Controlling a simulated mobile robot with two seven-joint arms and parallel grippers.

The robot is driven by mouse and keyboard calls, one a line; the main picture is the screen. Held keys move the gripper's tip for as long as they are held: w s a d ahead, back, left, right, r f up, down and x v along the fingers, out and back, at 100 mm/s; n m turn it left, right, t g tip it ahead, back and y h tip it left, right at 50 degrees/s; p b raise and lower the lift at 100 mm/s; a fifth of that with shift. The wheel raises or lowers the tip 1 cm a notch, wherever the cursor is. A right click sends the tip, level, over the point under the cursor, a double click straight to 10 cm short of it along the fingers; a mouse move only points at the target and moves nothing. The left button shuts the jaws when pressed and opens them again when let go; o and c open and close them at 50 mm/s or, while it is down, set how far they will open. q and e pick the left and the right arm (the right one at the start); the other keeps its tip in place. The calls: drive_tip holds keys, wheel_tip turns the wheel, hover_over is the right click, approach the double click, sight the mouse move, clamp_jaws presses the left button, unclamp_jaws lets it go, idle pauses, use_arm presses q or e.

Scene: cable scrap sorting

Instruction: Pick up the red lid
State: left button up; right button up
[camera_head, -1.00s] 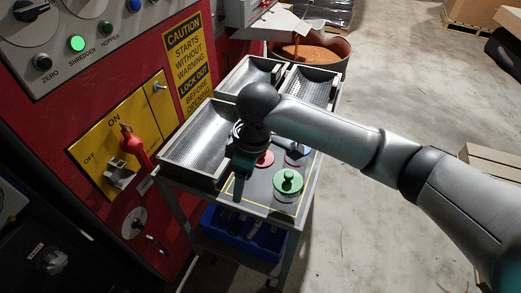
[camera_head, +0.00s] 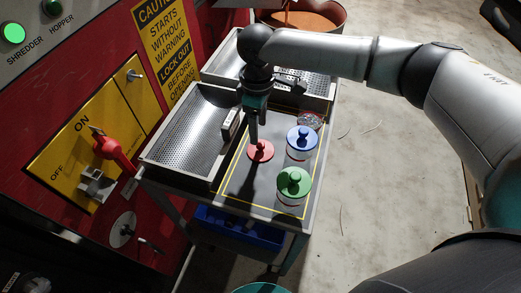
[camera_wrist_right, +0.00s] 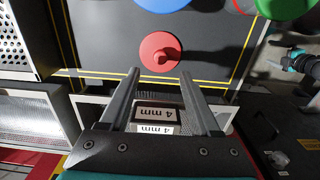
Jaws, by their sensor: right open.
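The red lid (camera_head: 260,151) with a round knob lies flat on the dark tabletop, inside the yellow outline. It also shows in the right wrist view (camera_wrist_right: 161,53), beyond my fingertips. My right gripper (camera_head: 254,139) points down just above and beside the red lid. It is open and empty, and the lid is not between its fingers (camera_wrist_right: 159,76). A dark and teal part that looks like my left gripper (camera_wrist_right: 299,60) shows at the right of the right wrist view. Its jaws are too small to read.
A blue-lidded jar (camera_head: 301,142) and a green-lidded jar (camera_head: 293,186) stand right of the red lid. An open jar (camera_head: 310,120) stands behind. A perforated metal tray (camera_head: 187,127) is at left. A "4 mm" label block (camera_wrist_right: 158,120) shows between my fingers.

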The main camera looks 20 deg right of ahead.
sight(261, 144)
drive_tip(key=f, duration=0.2)
drive_tip(key=f+b, duration=0.1)
drive_tip(key=f, duration=0.3)
drive_tip(key=shift+s+d+f+b, duration=0.15)
drive_tip(key=shift+d+f+b, duration=0.1)
drive_tip(key=shift+b, duration=0.1)
drive_tip(key=shift+r, duration=0.1)
clamp_jaws()
